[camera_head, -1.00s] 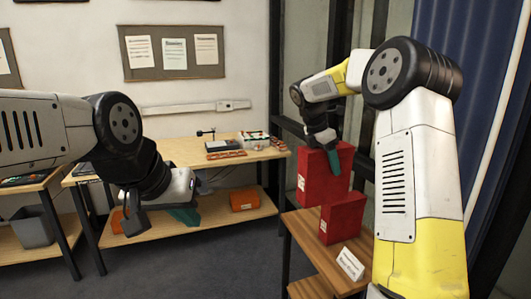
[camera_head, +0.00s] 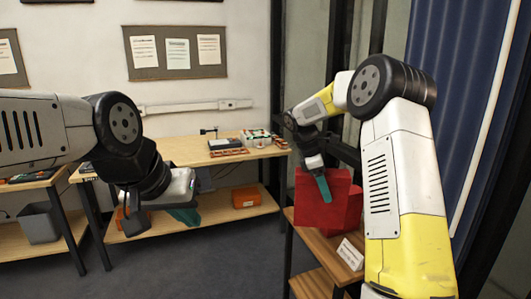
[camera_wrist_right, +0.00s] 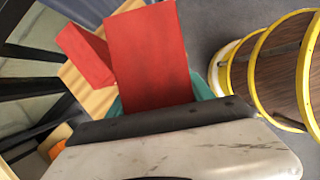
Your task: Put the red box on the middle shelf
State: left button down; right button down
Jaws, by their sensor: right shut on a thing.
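My right gripper (camera_head: 320,180) is shut on a red box (camera_head: 318,208), with a teal finger along the box's side. In the right wrist view the held red box (camera_wrist_right: 150,55) sits between the teal fingers. A second red box (camera_head: 355,208) stands on the wooden shelf unit's top (camera_head: 327,247), just right of the held one and partly hidden by it; it also shows in the right wrist view (camera_wrist_right: 85,55). Whether the held box touches the top is unclear. A lower shelf (camera_head: 315,284) shows below. My left gripper (camera_head: 160,215) hangs at left, away from the boxes; its opening is unclear.
A white card (camera_head: 350,254) stands on the unit's front edge. A workbench (camera_head: 180,150) with trays on top and an orange case (camera_head: 246,198) on its lower shelf stands at the back. A grey bin (camera_head: 38,223) is at left. The floor between is clear.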

aim_at(321, 224)
jog(key=s+f+m+g, duration=0.1)
jog(key=s+f+m, duration=0.1)
jog(key=f+m, duration=0.1)
jog(key=s+a+f+m+g+y, duration=0.1)
jog(key=f+m, duration=0.1)
jog(key=f, duration=0.1)
jog(key=s+f+m+g, duration=0.1)
jog(key=s+f+m, duration=0.1)
jog(key=f+m, duration=0.1)
jog(key=shift+s+a+f+m+y, duration=0.25)
jog(key=shift+s+f+m+y, duration=0.05)
jog(key=shift+s+f+y, duration=0.1)
jog(key=s+a+f+m+y, duration=0.2)
jog(key=s+f+m, duration=0.4)
jog(key=m, duration=0.2)
jog(key=shift+f+g+y, duration=0.3)
jog(key=shift+g+y, duration=0.1)
jog(key=shift+w, duration=0.1)
